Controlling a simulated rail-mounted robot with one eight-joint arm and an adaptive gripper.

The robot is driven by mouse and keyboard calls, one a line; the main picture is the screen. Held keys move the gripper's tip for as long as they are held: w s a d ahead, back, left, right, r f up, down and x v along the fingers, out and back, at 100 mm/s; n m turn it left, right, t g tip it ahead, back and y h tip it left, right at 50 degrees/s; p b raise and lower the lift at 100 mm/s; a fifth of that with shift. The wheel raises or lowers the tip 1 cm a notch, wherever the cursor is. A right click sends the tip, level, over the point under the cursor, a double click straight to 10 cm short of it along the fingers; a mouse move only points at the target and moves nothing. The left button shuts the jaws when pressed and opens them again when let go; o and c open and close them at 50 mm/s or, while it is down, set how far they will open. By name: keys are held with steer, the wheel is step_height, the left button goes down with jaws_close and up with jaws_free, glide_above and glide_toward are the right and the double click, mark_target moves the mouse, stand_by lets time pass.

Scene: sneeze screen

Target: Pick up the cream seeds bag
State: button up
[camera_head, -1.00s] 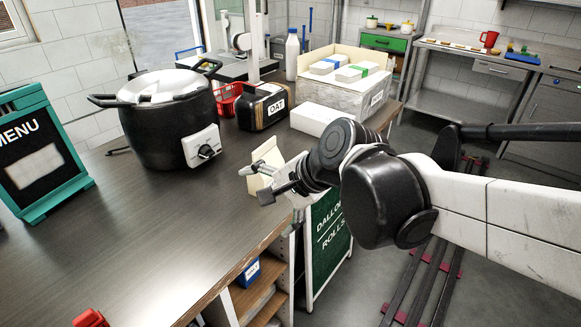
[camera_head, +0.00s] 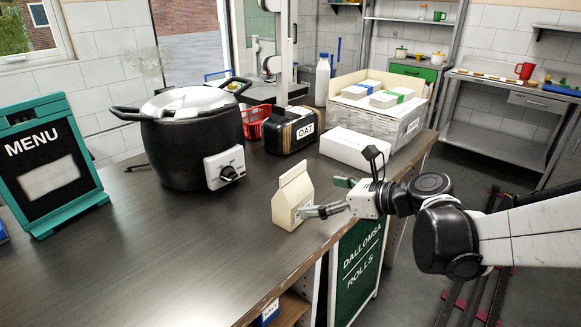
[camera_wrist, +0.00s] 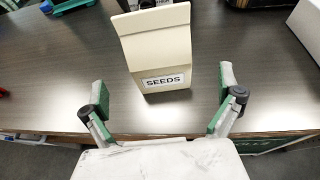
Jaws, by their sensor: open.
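The cream seeds bag (camera_head: 291,198) stands upright on the dark counter (camera_head: 180,250), near its right edge. Its folded top and "SEEDS" label show in the wrist view (camera_wrist: 157,52). My gripper (camera_head: 312,205) is at the counter edge, just right of the bag in the head view. In the wrist view my gripper (camera_wrist: 166,88) is open, with one finger to each side below the bag's label. The bag stands ahead of the fingers and is not gripped. The exact gap between fingers and bag is hard to tell.
A black cooker (camera_head: 192,140) stands left behind the bag. A black OAT box (camera_head: 291,131), a white carton (camera_head: 350,146) and an open crate (camera_head: 392,131) stand behind it. A menu board (camera_head: 45,165) is at the far left. The counter's front left is clear.

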mark_target(303, 197)
steer(key=x, duration=0.4)
steer(key=b+x, duration=0.1)
steer(key=x, duration=0.4)
steer(key=shift+s+f, duration=0.1)
steer(key=shift+f, duration=0.15)
steer(key=c, duration=1.4)
